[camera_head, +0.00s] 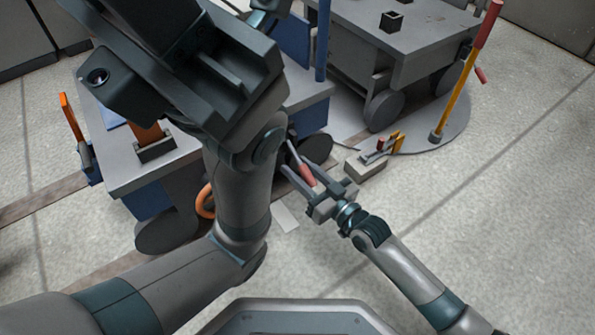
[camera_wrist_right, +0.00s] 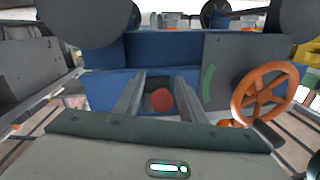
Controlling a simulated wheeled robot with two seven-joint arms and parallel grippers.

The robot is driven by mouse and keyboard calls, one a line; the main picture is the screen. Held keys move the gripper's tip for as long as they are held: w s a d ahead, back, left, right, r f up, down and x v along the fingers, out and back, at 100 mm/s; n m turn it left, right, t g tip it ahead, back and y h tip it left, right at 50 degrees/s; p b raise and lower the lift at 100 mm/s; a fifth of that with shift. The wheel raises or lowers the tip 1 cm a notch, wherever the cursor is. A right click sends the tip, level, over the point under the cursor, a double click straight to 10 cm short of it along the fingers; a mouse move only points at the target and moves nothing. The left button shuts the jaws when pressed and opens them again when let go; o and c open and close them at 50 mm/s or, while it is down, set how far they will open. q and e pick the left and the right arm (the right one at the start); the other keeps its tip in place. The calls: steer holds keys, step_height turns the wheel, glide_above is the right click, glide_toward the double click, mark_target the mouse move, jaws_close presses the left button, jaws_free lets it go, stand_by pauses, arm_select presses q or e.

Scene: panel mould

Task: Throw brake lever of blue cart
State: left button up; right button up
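The blue cart (camera_head: 155,200) stands at the left in the head view, partly hidden behind my left arm. Its brake lever (camera_head: 307,175) has a red grip on a thin grey rod and leans at the cart's near right corner. My right gripper (camera_head: 309,180) is open around the red grip.
An orange handwheel (camera_wrist_right: 264,92) is right of the fingers, beside a green arc (camera_wrist_right: 209,84) on a grey panel. A grey cart (camera_head: 425,40) stands behind at right. A yellow post with red grip (camera_head: 462,85) and a small pedal block (camera_head: 366,163) stand nearby.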

steer(key=shift+w+a, duration=0.3)
steer(key=shift+w, duration=0.05)
jaws_close()
steer(key=shift+r, duration=0.1)
